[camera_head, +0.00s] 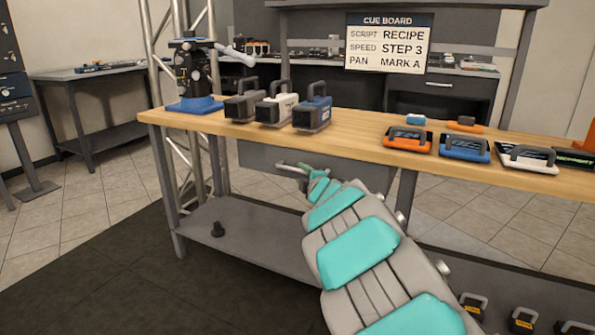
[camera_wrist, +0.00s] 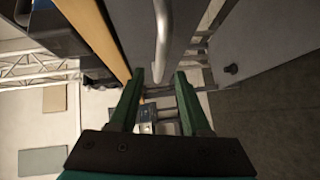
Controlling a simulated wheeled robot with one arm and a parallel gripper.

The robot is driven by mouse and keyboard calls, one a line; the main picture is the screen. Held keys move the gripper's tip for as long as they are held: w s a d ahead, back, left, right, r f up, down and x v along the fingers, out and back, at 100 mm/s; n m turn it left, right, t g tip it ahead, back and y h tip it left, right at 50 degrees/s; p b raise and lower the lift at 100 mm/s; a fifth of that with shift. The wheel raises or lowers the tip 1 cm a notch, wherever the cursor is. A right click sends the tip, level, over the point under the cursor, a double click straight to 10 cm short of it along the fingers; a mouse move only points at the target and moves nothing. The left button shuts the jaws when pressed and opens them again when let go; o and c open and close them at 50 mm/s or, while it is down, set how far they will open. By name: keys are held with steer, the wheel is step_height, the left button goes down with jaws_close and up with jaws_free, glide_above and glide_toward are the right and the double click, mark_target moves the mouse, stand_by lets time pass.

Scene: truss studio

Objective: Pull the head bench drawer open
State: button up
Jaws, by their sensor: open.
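The bench drawer front (camera_head: 258,160) is a plain grey panel under the wooden top, left of my arm in the head view. It also shows in the wrist view (camera_wrist: 200,22). Its handle (camera_wrist: 162,35) is a pale, rounded metal bar running down from the top of the wrist view. My gripper (camera_wrist: 159,73) has two green fingers standing apart, with the handle's near end between or just beyond their tips. I cannot tell whether they touch. In the head view my arm covers part of the drawer front.
The wooden bench top (camera_head: 350,150) lies above the gripper and bears battery-like blocks, a camera head (camera_head: 195,75) and several handled plates. A grey lower shelf (camera_head: 250,240) holds a small black knob (camera_head: 217,229). A truss post (camera_head: 160,100) stands at left.

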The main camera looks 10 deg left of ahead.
mark_target(298, 171)
steer(key=shift+x, duration=2.45)
jaws_close()
